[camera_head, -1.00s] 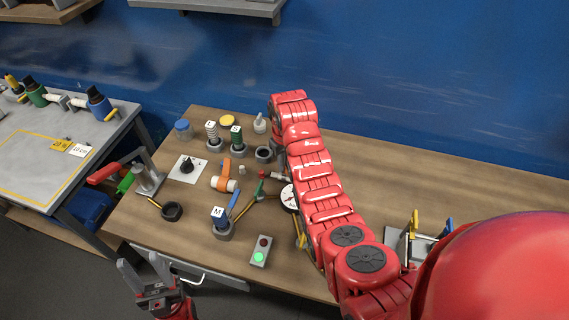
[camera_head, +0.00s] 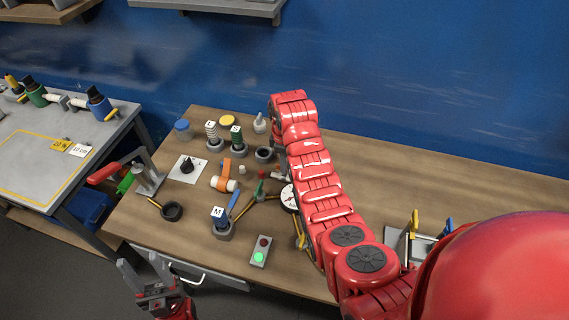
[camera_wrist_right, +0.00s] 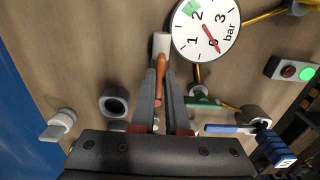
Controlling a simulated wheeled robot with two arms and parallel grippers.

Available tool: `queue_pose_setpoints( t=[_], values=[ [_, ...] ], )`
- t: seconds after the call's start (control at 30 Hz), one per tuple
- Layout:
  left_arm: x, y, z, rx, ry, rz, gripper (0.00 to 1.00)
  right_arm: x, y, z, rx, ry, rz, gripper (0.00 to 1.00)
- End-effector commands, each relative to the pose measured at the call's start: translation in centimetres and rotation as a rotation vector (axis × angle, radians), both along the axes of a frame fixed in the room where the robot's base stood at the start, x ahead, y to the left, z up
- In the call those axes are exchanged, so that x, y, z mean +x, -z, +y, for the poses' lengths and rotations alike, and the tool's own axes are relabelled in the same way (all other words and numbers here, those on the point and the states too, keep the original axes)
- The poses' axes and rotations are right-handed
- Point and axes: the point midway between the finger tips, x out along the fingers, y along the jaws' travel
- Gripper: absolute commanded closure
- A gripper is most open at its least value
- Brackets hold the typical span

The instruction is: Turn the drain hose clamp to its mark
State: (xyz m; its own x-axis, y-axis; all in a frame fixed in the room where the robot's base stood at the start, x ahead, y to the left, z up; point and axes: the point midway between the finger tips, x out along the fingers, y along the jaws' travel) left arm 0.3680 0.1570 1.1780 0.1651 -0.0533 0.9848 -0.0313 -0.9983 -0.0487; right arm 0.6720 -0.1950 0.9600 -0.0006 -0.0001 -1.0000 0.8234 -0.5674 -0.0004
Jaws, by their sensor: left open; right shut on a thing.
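My right gripper (camera_wrist_right: 163,95) is shut on a narrow orange-red lever (camera_wrist_right: 161,68) beside a pale cylinder (camera_wrist_right: 161,42), in the right wrist view. In the head view my right arm hides this gripper. An orange clamp-like band (camera_head: 226,170) sits around a white cylinder (camera_head: 232,185) left of that arm. I cannot tell for certain which of the two is the drain hose clamp. No mark on either can be made out. My left gripper (camera_head: 147,272) is open and empty, low in front of the table.
A round gauge (camera_wrist_right: 206,30) marked "bar" stands close to the right gripper. A box with a lit green light (camera_head: 260,256) is at the front.

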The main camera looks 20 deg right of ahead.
Motion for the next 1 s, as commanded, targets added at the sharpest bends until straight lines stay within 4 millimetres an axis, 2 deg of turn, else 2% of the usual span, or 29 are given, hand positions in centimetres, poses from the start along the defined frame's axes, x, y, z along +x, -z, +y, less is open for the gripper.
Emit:
queue_pose_setpoints(
  t=[0.53, 0.57, 0.7, 1.0],
  values=[
    [0.00, -0.02, 0.00, 0.000, 0.000, 0.000, 0.50, 0.14, -0.15, 0.05, 0.000, -0.026, -0.005, 1.00],
    [0.00, -0.02, 0.00, 0.000, 0.000, 0.000, 0.50, 0.14, -0.15, 0.05, 0.000, -0.026, -0.005, 0.84],
    [-0.01, -0.01, 0.00, 0.000, 0.000, 0.000, 0.50, 0.11, -0.12, 0.03, 0.001, -0.026, -0.004, 0.59],
    [0.00, -0.12, 0.00, 0.000, 0.000, 0.000, 0.50, 0.04, -0.16, 0.02, 0.000, -0.025, -0.001, 0.57]
  ],
)
